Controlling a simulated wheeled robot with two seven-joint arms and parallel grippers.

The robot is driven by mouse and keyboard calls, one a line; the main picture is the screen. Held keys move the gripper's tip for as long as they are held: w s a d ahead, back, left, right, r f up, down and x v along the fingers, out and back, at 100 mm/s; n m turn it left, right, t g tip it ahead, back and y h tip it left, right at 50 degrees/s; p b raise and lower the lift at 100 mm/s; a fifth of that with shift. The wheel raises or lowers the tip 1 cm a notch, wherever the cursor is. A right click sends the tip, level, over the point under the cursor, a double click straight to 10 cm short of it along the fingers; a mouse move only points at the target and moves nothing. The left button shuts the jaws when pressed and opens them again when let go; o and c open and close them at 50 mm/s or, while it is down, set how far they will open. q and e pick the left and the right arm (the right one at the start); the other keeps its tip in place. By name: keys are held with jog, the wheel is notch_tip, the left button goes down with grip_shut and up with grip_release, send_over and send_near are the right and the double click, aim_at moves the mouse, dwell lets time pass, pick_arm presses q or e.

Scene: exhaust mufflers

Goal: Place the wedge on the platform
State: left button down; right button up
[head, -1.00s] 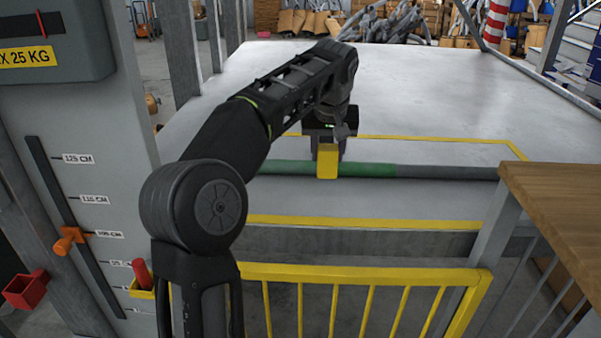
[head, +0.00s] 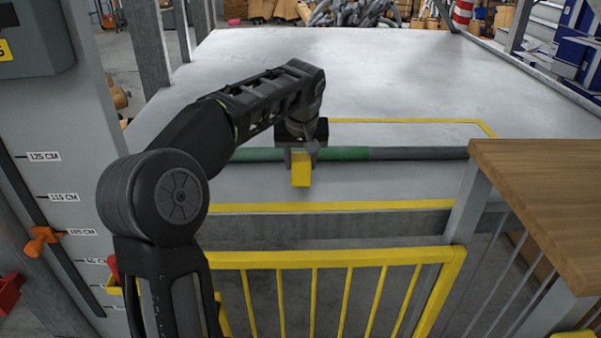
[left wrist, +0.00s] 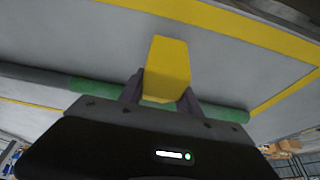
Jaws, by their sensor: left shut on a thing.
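A yellow wedge (head: 301,172) is in my left gripper (head: 301,158), over the grey platform (head: 400,75). In the left wrist view the wedge (left wrist: 166,70) sticks out between the two dark fingers (left wrist: 160,95), which are shut on it. In the head view the wedge is just in front of the green and dark bar (head: 342,154), inside the yellow outline on the platform. I cannot tell whether the wedge touches the surface. My right gripper is not in view.
A yellow railing (head: 330,262) stands in front of the platform. A wooden tabletop (head: 545,195) is at the right. A grey post with a height scale (head: 60,190) and an orange knob (head: 41,240) is at the left. Grey mufflers (head: 350,13) lie beyond the platform's clear far part.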

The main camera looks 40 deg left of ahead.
pick_arm(q)
jog(key=shift+f, duration=0.1)
jog(key=shift+f, duration=1.75)
jog(key=shift+f, duration=0.2)
jog(key=c, duration=0.8)
grip_release()
jog(key=shift+c, duration=0.2)
jog(key=shift+r, duration=0.1)
jog(key=shift+r+p, duration=0.2)
jog(key=shift+p, duration=0.1)
jog(key=b+v, duration=0.1)
jog(key=v, duration=1)
jog(key=shift+s+d+r, duration=0.15)
jog(key=shift+d+r, duration=0.05)
jog(key=shift+r, duration=0.15)
